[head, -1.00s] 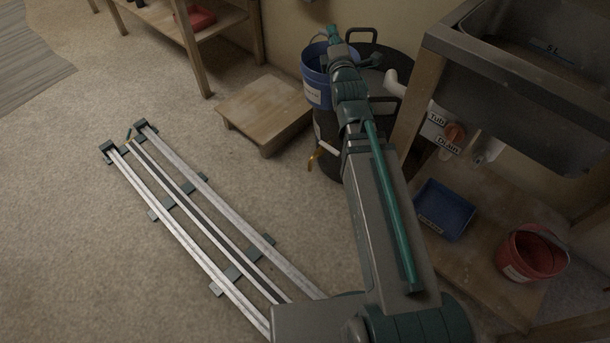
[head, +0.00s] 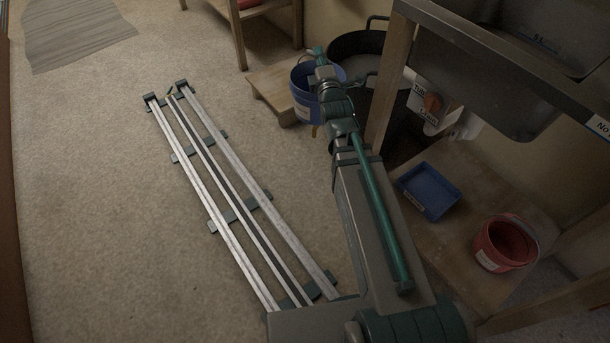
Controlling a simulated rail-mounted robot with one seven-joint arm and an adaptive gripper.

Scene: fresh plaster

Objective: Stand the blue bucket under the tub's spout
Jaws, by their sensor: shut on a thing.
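The blue bucket (head: 303,98) hangs from my gripper (head: 317,58), which is shut on it at the top. The bucket looks upright, with a pale label on its side. It is in front and to the left of the large black tub (head: 346,40), and it overlaps the tub in the head view. I cannot tell its height above the floor. The tub's spout is mostly hidden by the bucket and my arm; only a small yellowish bit (head: 314,131) shows below the bucket.
A low wooden platform (head: 268,84) stands left of the bucket. At right, a sink (head: 470,75) has an orange knob (head: 433,103) with Tub and Drain labels. Below are a blue tray (head: 430,190) and a red bucket (head: 490,262) on a wooden shelf. Open floor lies left.

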